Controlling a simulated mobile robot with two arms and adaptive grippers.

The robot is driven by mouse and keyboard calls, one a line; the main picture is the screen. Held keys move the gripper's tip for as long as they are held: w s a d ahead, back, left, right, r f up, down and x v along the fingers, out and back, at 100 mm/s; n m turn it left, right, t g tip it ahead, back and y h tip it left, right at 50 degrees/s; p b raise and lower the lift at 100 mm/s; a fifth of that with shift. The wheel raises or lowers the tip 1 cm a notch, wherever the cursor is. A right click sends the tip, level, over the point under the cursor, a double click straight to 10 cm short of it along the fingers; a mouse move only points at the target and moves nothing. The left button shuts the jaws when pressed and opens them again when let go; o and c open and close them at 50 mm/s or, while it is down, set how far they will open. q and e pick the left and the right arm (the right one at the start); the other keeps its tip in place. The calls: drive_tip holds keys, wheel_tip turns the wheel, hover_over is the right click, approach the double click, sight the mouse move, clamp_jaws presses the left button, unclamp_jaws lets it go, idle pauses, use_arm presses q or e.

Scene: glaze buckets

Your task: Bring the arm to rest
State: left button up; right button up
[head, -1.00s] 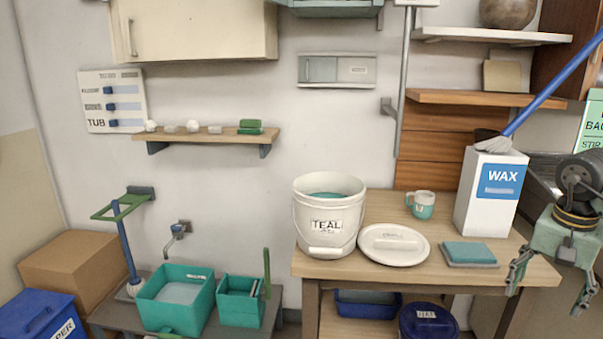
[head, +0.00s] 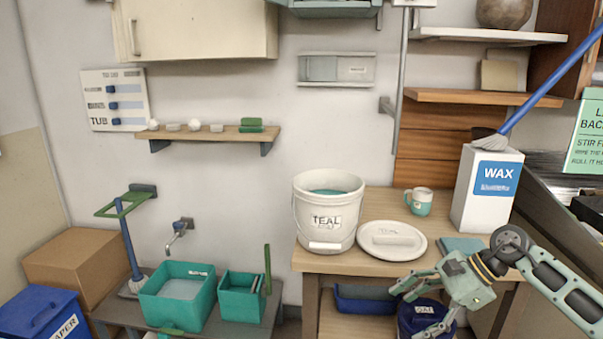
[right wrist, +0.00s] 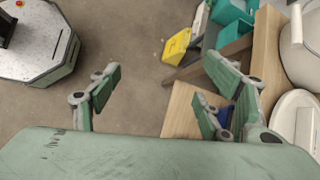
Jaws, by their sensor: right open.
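My right gripper (head: 418,309) is open and empty. In the head view it hangs in front of the workbench's right front edge, below the tabletop, with its arm coming in from the right. In the right wrist view its fingers (right wrist: 165,100) are spread wide, with floor and the bench between and beyond them. The gripper hides part of the blue tub (head: 415,316) on the bench's lower shelf and part of the teal sponge-like block (head: 461,246).
The wooden workbench (head: 320,262) holds a white TEAL bucket (head: 327,222), its lid (head: 391,250), a mug (head: 419,201) and a WAX box (head: 487,190). Teal basins (head: 178,309) stand at the left. In the right wrist view, open floor (right wrist: 130,40) lies left of the bench.

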drive_tip(key=w+a+f+m+t+y, duration=0.2)
drive_tip(key=w+a+f+m+t, duration=0.15)
drive_tip(key=f+m, duration=0.5)
drive_tip(key=w+a+f+m+t+y, duration=0.2)
drive_tip(key=a+f+m+t+y, duration=0.3)
drive_tip(key=m, duration=0.6)
drive_tip(key=s+d+f+m+t+h, duration=0.1)
drive_tip(key=s+d+f+m+h, duration=0.15)
drive_tip(key=f+m, duration=0.45)
drive_tip(key=s+d+f+m+h, duration=0.2)
drive_tip(key=s+f+m+h, duration=0.2)
drive_tip(key=f, duration=0.4)
drive_tip(key=s+d+f+m+t+h, duration=0.1)
drive_tip(key=s+d+f+m+h, duration=0.25)
drive_tip(key=f+m, duration=0.35)
drive_tip(key=s+d+f+m+g+h, duration=0.2)
drive_tip(key=s+f+m+g+h, duration=0.45)
drive_tip(key=s+f, duration=1.2)
drive_tip(key=s+a+f+m+g, duration=0.1)
drive_tip(key=s+f+m+g, duration=0.1)
drive_tip(key=s, duration=1.2)
drive_tip(key=s+a+f+m+g+y, duration=0.1)
drive_tip(key=s+f+m, duration=0.4)
drive_tip(key=s, duration=1)
drive_tip(key=shift+m+g+p, duration=0.35)
drive_tip(key=shift+m+g, duration=0.45)
drive_tip(key=shift+m, duration=0.4)
